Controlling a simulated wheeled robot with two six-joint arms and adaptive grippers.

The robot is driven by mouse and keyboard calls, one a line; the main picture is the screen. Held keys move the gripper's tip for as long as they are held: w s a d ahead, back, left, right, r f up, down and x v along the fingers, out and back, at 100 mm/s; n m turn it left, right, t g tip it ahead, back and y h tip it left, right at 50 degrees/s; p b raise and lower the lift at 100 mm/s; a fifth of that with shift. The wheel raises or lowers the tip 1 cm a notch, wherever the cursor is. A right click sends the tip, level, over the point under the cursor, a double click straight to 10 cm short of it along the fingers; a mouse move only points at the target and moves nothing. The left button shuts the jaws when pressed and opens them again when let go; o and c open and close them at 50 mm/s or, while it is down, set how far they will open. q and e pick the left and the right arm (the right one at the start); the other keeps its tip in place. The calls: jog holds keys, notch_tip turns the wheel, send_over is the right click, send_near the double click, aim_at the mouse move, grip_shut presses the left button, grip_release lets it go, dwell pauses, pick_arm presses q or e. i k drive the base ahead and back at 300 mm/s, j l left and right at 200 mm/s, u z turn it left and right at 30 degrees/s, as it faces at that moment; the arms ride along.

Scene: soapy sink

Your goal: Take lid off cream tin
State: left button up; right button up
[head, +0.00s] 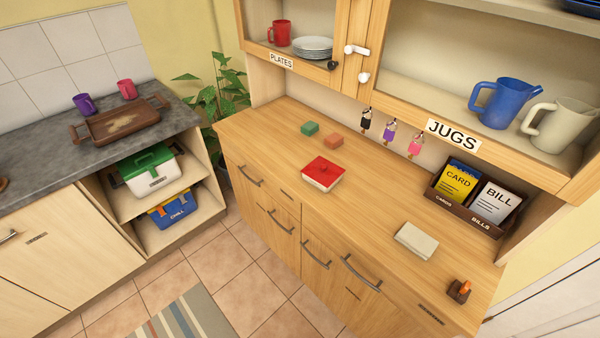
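A low square box with cream sides (320,184) stands on the wooden dresser top (375,215). A red lid (325,169) with a small raised knob sits on it, covering its inside. A flat, plain cream block (416,240) lies further right on the same top; I cannot tell whether it is a tin or has a lid. Neither of my grippers is in view.
A divided holder (462,213) with cards and bills stands at the back right. A small brown holder (459,292) is near the front right. The top between these is clear.

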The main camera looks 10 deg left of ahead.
aim_at(321, 170)
jog(key=i+j+z, duration=0.15)
jog(key=j, duration=0.2)
jog(key=i+j+z, duration=0.15)
jog(key=j, duration=0.25)
jog(key=i+j+z, duration=0.15)
jog(key=j, duration=0.25)
